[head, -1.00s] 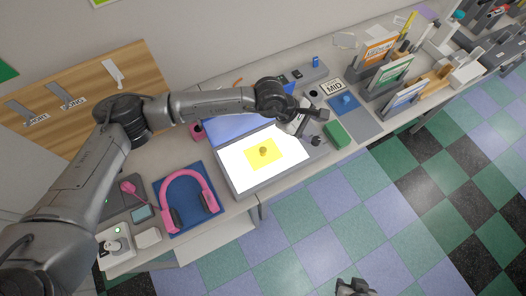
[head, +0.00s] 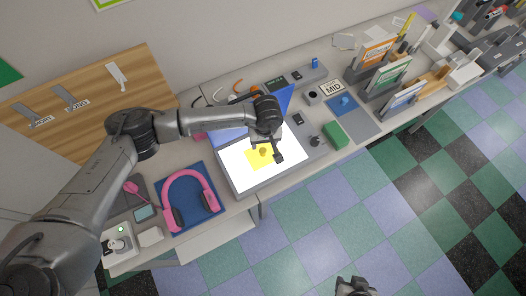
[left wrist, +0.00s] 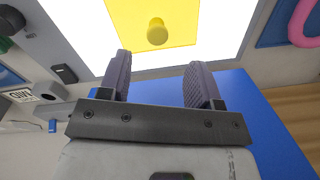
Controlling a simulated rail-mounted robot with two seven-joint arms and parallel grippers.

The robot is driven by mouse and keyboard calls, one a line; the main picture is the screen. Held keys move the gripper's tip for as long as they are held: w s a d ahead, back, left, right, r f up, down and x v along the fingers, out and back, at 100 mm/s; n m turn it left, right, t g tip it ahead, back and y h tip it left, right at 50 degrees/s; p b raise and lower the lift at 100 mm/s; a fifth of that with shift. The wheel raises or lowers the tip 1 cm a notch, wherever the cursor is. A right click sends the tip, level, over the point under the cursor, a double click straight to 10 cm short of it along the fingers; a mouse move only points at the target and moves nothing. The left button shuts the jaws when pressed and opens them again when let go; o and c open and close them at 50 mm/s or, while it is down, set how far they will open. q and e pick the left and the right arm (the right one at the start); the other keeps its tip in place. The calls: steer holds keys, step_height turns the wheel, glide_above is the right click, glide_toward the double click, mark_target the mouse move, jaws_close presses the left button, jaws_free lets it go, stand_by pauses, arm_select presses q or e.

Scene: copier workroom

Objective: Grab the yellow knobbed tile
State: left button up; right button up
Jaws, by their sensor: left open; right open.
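The yellow knobbed tile (head: 256,158) lies flat on the bright white glass of the copier (head: 238,176). In the left wrist view the tile (left wrist: 130,22) shows beyond my fingertips, with its round yellow knob (left wrist: 157,31) standing up. My left gripper (head: 274,157) is open and empty above the glass, just right of the tile in the head view. In the left wrist view its two ridged fingers (left wrist: 158,72) are apart, with the knob ahead of the gap. My right gripper (head: 354,287) shows only partly at the bottom edge of the head view, away from the bench.
The blue raised lid (head: 284,98) stands behind the glass. Pink headphones (head: 187,192) lie on a blue mat to the left. A green block (head: 335,135) and a blue-knobbed piece (head: 346,100) are to the right. Checkered floor is clear in front.

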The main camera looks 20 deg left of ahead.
mark_target(263, 151)
arm_select(q)
steer(key=shift+a+f, duration=0.1)
steer(key=shift+f, duration=1.2)
steer(key=shift+f+p, duration=0.15)
steer(key=shift+p, duration=0.3)
step_height(263, 151, down, 4)
steer(key=shift+r+p, duration=0.1)
steer(key=shift+p, duration=0.9)
steer(key=shift+s+f, duration=0.1)
steer(key=shift+f, duration=0.45)
steer(key=c, duration=1)
steer(key=shift+c, duration=0.2)
